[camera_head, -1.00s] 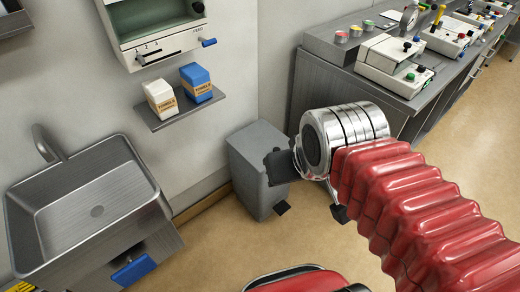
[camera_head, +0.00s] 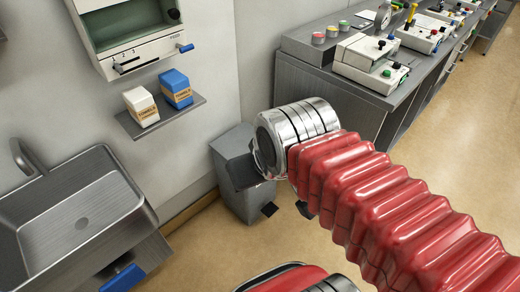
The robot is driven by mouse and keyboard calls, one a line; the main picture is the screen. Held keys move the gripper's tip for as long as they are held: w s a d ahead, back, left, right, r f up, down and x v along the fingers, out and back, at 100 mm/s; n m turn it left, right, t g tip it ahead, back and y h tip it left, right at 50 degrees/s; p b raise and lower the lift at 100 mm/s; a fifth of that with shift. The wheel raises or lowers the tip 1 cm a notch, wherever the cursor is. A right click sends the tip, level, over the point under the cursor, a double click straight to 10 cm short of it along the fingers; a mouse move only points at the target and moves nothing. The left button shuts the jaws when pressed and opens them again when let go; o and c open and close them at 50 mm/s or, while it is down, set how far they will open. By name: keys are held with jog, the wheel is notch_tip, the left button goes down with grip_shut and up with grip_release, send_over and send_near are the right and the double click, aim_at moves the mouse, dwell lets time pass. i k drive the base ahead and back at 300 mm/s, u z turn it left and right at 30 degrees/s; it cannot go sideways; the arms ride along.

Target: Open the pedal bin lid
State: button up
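The pedal bin (camera_head: 236,203) is a grey box standing on the floor against the wall, in the middle of the view. Its lid (camera_head: 231,141) looks shut, lying flat on top. A small black pedal (camera_head: 269,209) sticks out low at its front. My gripper (camera_head: 273,192) is at the end of the red-sleeved arm, in front of the bin in the picture. Its two dark fingers show wide apart, one overlapping the bin's front face, the other right of the pedal. Nothing shows between them. My silver wrist hides the bin's upper right part; I cannot tell whether a finger touches the bin.
A steel sink (camera_head: 75,215) is at the left. A wall shelf (camera_head: 160,118) with two cartons sits above the bin, below a wall unit (camera_head: 128,40). A grey bench (camera_head: 340,90) with instruments stands right of the bin. The brown floor (camera_head: 455,150) at right is clear.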

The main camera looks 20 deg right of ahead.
aim_at(235, 143)
jog(key=z, duration=0.05)
jog(key=i, duration=1)
jog(key=u, duration=0.05)
